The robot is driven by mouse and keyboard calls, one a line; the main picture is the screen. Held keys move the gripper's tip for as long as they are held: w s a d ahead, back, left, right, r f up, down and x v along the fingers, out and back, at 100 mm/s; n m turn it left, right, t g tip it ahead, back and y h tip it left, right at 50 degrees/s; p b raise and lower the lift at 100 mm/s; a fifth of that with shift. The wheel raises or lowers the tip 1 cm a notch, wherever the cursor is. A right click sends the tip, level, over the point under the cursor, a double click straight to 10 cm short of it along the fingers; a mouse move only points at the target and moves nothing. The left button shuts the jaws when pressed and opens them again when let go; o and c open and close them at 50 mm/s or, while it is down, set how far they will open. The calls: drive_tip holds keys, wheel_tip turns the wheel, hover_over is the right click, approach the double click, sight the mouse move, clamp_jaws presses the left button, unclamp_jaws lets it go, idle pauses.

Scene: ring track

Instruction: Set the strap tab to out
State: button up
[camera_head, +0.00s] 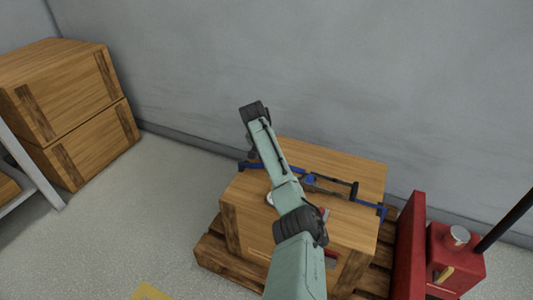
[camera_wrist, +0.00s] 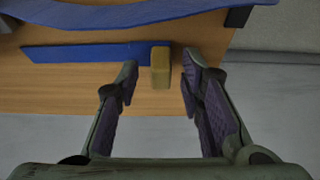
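In the wrist view a small yellowish block (camera_wrist: 160,68), which looks like the strap tab, sits at the right end of a flat blue bar (camera_wrist: 85,53) on a wooden surface. My gripper (camera_wrist: 160,84) is open, with one finger on each side of the block's line. The block shows just ahead of and between the fingertips, and I see no finger closed on it. In the head view a blue strap (camera_head: 376,207) crosses the top of a wooden crate (camera_head: 310,157). My arm covers part of the crate top, and the tab cannot be made out there.
The crate stands on a wooden pallet (camera_head: 215,252) near a grey wall. Two stacked crates (camera_head: 75,90) and a shelf edge (camera_head: 35,165) are at the left. A red panel (camera_head: 410,250) and red container (camera_head: 458,262) stand close on the right. The floor at left is open.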

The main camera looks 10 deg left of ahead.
drive_tip(key=v, duration=1.2)
